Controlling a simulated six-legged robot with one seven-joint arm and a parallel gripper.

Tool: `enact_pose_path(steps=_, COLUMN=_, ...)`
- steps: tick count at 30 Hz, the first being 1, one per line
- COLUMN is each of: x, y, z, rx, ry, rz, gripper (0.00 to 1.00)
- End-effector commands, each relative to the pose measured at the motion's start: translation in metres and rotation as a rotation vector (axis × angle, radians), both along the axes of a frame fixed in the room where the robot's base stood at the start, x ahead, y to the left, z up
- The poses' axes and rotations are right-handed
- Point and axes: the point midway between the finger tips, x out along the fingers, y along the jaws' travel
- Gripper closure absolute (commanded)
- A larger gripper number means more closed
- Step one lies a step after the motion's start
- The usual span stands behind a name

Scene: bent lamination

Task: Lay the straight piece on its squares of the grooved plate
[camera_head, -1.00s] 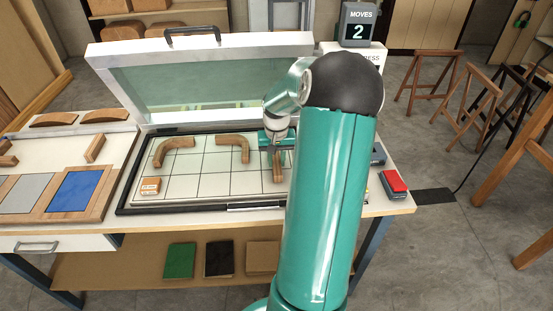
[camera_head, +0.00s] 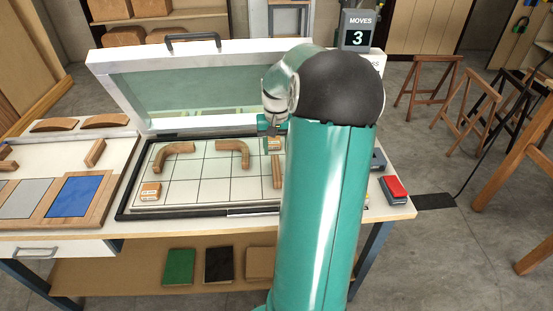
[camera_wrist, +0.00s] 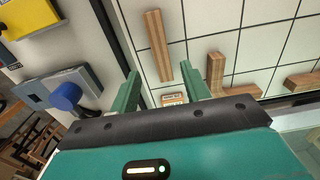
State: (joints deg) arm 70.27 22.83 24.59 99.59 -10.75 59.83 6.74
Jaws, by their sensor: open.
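The straight piece (camera_head: 277,171) is a plain wooden bar lying flat on the white grooved plate (camera_head: 213,188), at its right side; my arm partly covers that side in the head view. My gripper (camera_wrist: 163,76) is open and empty above the plate's far right part. A small labelled wooden block (camera_wrist: 172,98) shows between its fingers, lower down. In the head view my gripper (camera_head: 268,135) is partly hidden by my arm.
The raised glass lid (camera_head: 200,85) stands behind. A red button (camera_head: 396,187) is at right, a tray with a blue pad (camera_head: 75,192) at left.

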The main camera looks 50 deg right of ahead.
Motion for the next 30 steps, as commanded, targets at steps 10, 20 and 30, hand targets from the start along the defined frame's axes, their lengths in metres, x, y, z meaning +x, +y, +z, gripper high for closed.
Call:
enact_pose_path(steps=10, x=0.0, y=0.0, z=0.042, rx=0.001, ry=0.0, rz=0.0, gripper=0.53)
enact_pose_path(steps=20, x=0.016, y=0.036, z=0.06, rx=-0.039, ry=-0.003, rz=0.068, gripper=0.53)
enact_pose_path(steps=30, x=0.03, y=0.216, z=0.121, rx=-0.198, ry=-0.092, rz=0.38, gripper=0.53)
